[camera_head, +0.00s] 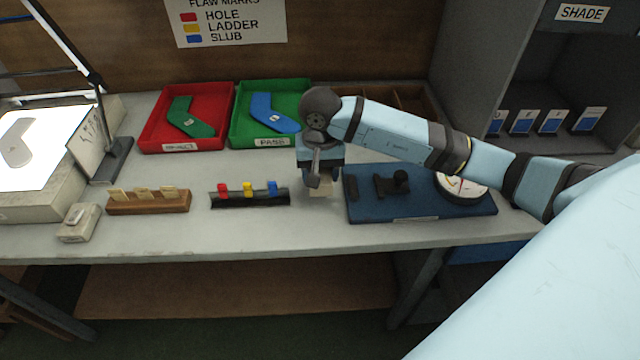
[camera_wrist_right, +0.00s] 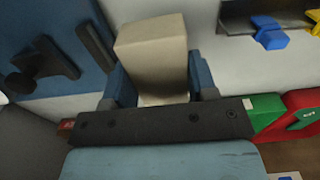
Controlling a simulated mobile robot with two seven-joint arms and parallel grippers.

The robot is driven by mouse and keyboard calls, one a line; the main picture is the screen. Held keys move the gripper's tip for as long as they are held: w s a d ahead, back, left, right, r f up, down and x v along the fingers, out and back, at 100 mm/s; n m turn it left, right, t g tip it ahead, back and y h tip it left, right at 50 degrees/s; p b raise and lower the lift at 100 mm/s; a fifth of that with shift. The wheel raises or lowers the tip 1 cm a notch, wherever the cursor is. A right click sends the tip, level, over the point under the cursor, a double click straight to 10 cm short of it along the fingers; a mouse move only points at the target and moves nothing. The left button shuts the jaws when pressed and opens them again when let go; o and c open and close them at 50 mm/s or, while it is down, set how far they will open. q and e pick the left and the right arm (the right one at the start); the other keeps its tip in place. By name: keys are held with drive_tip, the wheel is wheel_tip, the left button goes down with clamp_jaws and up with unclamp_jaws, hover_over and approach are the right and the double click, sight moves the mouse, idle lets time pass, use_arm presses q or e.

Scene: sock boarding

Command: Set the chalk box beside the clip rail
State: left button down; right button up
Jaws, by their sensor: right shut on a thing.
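The chalk box is a plain beige block (camera_wrist_right: 152,45) between the blue fingers of my right gripper (camera_wrist_right: 158,85), which is shut on it. In the head view only a small pale part of the box (camera_head: 320,190) shows under my right gripper (camera_head: 320,178); the gripper hides the rest. I cannot tell whether the box touches the table. The clip rail (camera_head: 249,199) is a dark strip with red, yellow and blue clips, just left of the gripper and apart from the box. Its end also shows in the wrist view (camera_wrist_right: 290,20). My left gripper is not in view.
A blue mat (camera_head: 420,208) with a dial gauge (camera_head: 462,187) lies close on the right. Behind stand a red tray (camera_head: 150,142) and a green tray (camera_head: 238,135) with sock shapes. A wooden card holder (camera_head: 148,204) sits left of the rail. The table's front strip is clear.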

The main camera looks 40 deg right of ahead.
sight(320, 171)
drive_tip(key=shift+f, duration=2)
drive_tip(key=shift+f, duration=0.1)
drive_tip(key=shift+f+b, duration=0.15)
drive_tip(key=shift+b, duration=0.25)
drive_tip(key=o, duration=0.9)
drive_tip(key=shift+o, duration=0.2)
wheel_tip(320, 171, up, 12)
drive_tip(key=shift+r+p, duration=0.25)
drive_tip(key=shift+p, duration=0.35)
